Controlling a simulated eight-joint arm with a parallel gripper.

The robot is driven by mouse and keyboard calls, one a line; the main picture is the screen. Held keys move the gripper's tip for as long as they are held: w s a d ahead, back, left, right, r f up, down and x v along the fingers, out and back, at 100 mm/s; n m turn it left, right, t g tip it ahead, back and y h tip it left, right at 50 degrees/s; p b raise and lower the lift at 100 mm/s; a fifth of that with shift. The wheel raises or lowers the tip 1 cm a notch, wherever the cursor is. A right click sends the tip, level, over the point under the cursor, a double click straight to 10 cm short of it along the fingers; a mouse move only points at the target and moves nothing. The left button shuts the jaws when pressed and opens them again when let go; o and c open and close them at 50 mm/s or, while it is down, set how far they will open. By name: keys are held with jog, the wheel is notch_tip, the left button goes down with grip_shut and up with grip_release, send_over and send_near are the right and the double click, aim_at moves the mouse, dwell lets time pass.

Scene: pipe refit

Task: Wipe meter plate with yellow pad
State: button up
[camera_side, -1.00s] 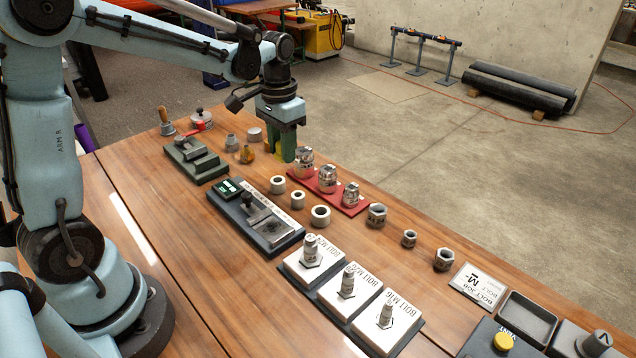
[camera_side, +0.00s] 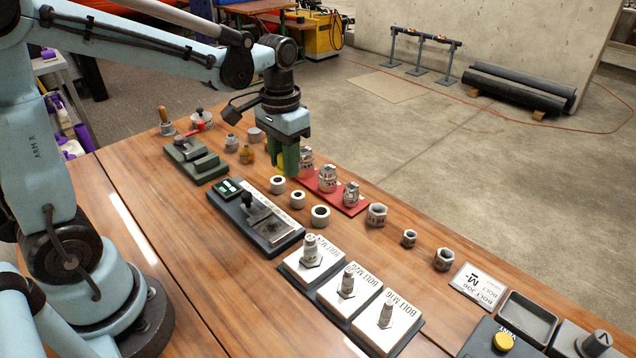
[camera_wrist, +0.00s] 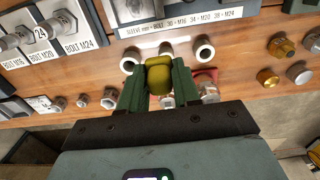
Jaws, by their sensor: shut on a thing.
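My gripper (camera_side: 288,163) is shut on the yellow pad (camera_wrist: 159,75), which sits between its two green fingers in the wrist view. In the side view only a sliver of the pad (camera_side: 281,160) shows beside the fingers. They hang above the far side of the table, behind the white sleeve rings. The meter plate appears to be the grey metal plate (camera_side: 279,235) on a dark base, in front of and left of the gripper, with a black knob beside it. Part of that device (camera_wrist: 140,12) shows at the top of the wrist view. The pad is apart from it.
White sleeve rings (camera_side: 297,199) stand between the gripper and the dark base. A red tray (camera_side: 330,188) with metal fittings is close on the gripper's right. White bolt plates (camera_side: 350,290) with upright bolts stand nearer. A green block (camera_side: 195,160) lies left.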

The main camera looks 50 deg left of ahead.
aim_at(284, 221)
jog(key=shift+s+d+f, duration=0.45)
jog(key=shift+s+f, duration=0.1)
jog(key=shift+f, duration=0.8)
jog(key=shift+s+d+f, duration=0.45)
jog(key=shift+s+f, duration=0.15)
jog(key=shift+f, duration=0.8)
jog(key=shift+s+d+f, duration=0.45)
jog(key=shift+s+f, duration=0.1)
jog(key=shift+f, duration=0.8)
jog(key=shift+s+f, duration=0.25)
jog(key=shift+s, duration=0.05)
jog(key=shift+c, duration=0.3)
jog(key=shift+s+f, duration=0.1)
jog(key=shift+s, duration=2.55)
jog(key=shift+w, duration=2.9)
jog(key=shift+w+r, duration=0.1)
jog(key=shift+r, duration=0.15)
notch_tip(284, 221, up, 8)
jog(key=shift+f, duration=0.1)
jog(key=shift+f, duration=0.3)
